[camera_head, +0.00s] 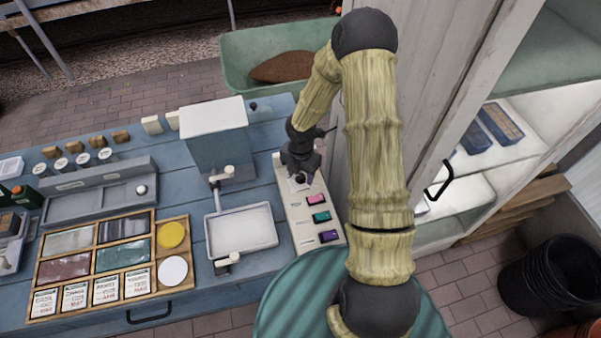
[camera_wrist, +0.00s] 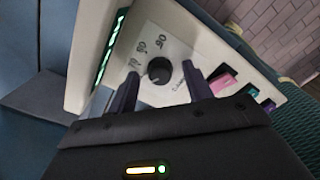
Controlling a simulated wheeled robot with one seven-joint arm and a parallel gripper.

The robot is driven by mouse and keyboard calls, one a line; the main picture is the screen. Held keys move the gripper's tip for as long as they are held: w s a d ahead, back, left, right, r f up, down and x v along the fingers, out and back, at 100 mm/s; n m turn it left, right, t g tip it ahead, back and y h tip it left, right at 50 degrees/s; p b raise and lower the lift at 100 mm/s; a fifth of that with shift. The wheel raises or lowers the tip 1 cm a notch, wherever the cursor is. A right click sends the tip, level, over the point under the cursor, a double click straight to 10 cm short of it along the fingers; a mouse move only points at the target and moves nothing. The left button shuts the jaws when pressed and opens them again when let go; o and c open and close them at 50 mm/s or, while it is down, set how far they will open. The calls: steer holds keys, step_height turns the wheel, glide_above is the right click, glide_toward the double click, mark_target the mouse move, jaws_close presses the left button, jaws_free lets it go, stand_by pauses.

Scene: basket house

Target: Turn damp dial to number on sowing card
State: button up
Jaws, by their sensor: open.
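The damp dial (camera_wrist: 159,70) is a round black knob on a cream panel, with small printed numbers around its upper left side, too blurred to read surely. My gripper (camera_wrist: 160,73) is open, with one dark finger on each side of the knob; I cannot tell whether they touch it. In the head view my gripper (camera_head: 300,172) is over the far end of the cream control panel (camera_head: 309,222) and mostly hides the dial. Several white printed cards (camera_head: 106,290) stand in the wooden tray's front row; I cannot tell which is the sowing card, and no number is readable.
Pink (camera_head: 316,200), teal (camera_head: 321,216) and purple (camera_head: 327,236) keys sit on the panel. A pale cabinet (camera_head: 440,110) rises close on the right. A green bin (camera_head: 245,55) is behind.

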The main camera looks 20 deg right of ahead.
steer(key=c, duration=1)
steer(key=shift+o, duration=0.2)
steer(key=shift+m, duration=0.5)
steer(key=m, duration=0.2)
steer(key=shift+w+m, duration=0.1)
steer(key=shift+m, duration=0.3)
steer(key=m, duration=0.4)
steer(key=shift+m+b, duration=0.3)
steer(key=shift+b, duration=0.1)
steer(key=m, duration=0.3)
steer(key=shift+m+b, duration=0.3)
steer(key=shift+b, duration=0.05)
steer(key=shift+r+m+b, duration=0.1)
steer(key=shift+m+b, duration=0.2)
steer(key=shift+m, duration=1.6)
